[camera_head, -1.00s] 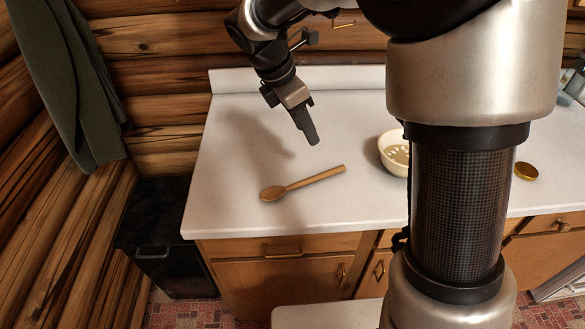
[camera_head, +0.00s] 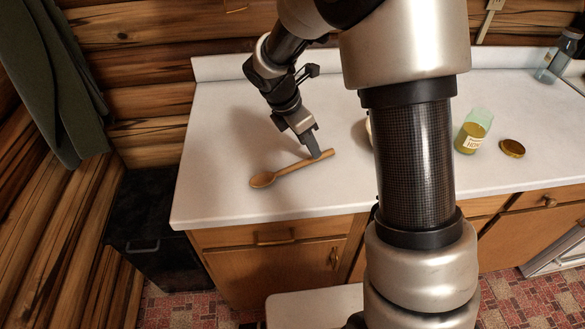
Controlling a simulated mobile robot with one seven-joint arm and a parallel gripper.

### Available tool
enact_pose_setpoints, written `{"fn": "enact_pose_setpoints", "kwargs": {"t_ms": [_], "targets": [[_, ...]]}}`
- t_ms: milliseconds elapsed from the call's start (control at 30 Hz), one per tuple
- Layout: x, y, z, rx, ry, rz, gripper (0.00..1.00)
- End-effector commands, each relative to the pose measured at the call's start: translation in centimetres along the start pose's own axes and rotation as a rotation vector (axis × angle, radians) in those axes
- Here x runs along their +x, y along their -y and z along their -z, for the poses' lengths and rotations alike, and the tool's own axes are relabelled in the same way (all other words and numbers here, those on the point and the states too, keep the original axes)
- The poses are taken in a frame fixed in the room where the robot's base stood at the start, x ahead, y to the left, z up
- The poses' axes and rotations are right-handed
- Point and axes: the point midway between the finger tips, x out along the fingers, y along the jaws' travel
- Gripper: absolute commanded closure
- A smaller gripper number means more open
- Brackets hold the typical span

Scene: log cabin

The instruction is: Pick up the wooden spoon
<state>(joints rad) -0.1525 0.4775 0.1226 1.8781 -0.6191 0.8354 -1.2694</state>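The wooden spoon (camera_head: 287,171) lies flat on the white countertop, its bowl to the left and its handle reaching up to the right. My gripper (camera_head: 315,155) points down at the handle, near its right end. The fingers overlap the handle in this view, and I cannot tell whether they touch it. From this side the fingers line up as one dark shape, so their opening is hidden.
A bowl (camera_head: 368,130) is mostly hidden behind my arm. A bottle (camera_head: 556,58) is at the far right. The counter left of the spoon is clear.

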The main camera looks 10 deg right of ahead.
Motion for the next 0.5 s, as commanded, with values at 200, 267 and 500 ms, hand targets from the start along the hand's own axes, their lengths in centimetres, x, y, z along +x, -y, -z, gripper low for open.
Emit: {"fn": "enact_pose_setpoints", "kwargs": {"t_ms": [200,267,500], "targets": [[3.5,0.4,-0.1,0.001,0.0,0.003,0.63],[4.0,0.4,-0.1,0.0,0.0,0.003,0.63],[4.4,0.3,-0.1,0.001,0.001,0.001,0.63]]}}
